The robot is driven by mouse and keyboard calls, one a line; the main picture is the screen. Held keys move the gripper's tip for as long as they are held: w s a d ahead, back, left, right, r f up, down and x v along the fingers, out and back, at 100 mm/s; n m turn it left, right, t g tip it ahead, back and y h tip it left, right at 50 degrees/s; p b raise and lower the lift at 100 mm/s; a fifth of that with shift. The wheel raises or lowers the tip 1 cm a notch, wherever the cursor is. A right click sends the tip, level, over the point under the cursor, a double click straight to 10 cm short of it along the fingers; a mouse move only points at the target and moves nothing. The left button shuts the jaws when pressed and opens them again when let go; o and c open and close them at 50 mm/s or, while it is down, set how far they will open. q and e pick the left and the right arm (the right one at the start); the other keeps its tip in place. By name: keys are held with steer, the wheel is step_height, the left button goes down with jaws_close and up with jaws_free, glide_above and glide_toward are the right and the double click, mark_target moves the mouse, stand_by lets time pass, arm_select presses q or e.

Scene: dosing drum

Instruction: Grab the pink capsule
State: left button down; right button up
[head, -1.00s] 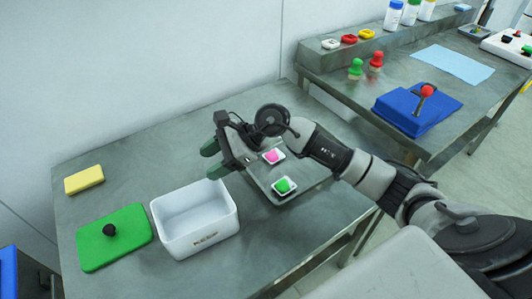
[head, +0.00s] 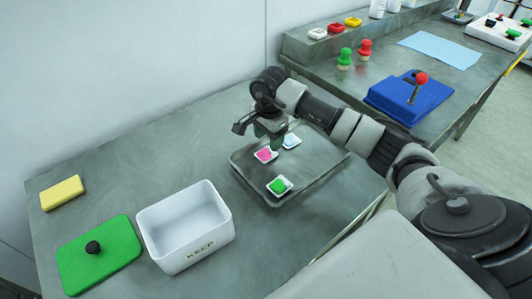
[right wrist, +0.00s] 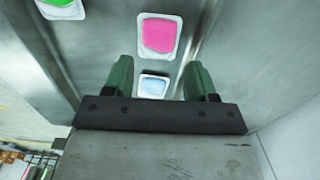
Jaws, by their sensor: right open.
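The pink capsule (head: 266,154) sits in a small white holder on a grey metal tray (head: 246,181). It also shows in the right wrist view (right wrist: 159,36), just beyond the fingertips. My right gripper (head: 268,142) points down over the tray, close to the pink capsule. Its two green fingers (right wrist: 160,70) are apart with nothing held between them. A light blue capsule (head: 291,141) lies beside the fingers and shows between them in the right wrist view (right wrist: 153,87). A green capsule (head: 278,186) sits nearer the tray's front. My left gripper is not in view.
An open white box (head: 185,225) marked KEEP stands left of the tray. A green lid (head: 99,254) with a black knob and a yellow block (head: 62,193) lie farther left. The second table holds a blue lever unit (head: 402,100). A wall runs behind.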

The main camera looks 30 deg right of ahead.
mark_target(266, 154)
step_height(266, 154, down, 4)
steer(key=shift+s+r+p, duration=0.1)
steer(key=shift+s+p, duration=0.05)
steer(key=shift+p, duration=0.2)
steer(key=shift+f, duration=0.4)
steer(key=shift+c, duration=0.2)
steer(key=c, duration=0.6)
steer(key=shift+c, duration=0.2)
steer(key=shift+r, duration=0.1)
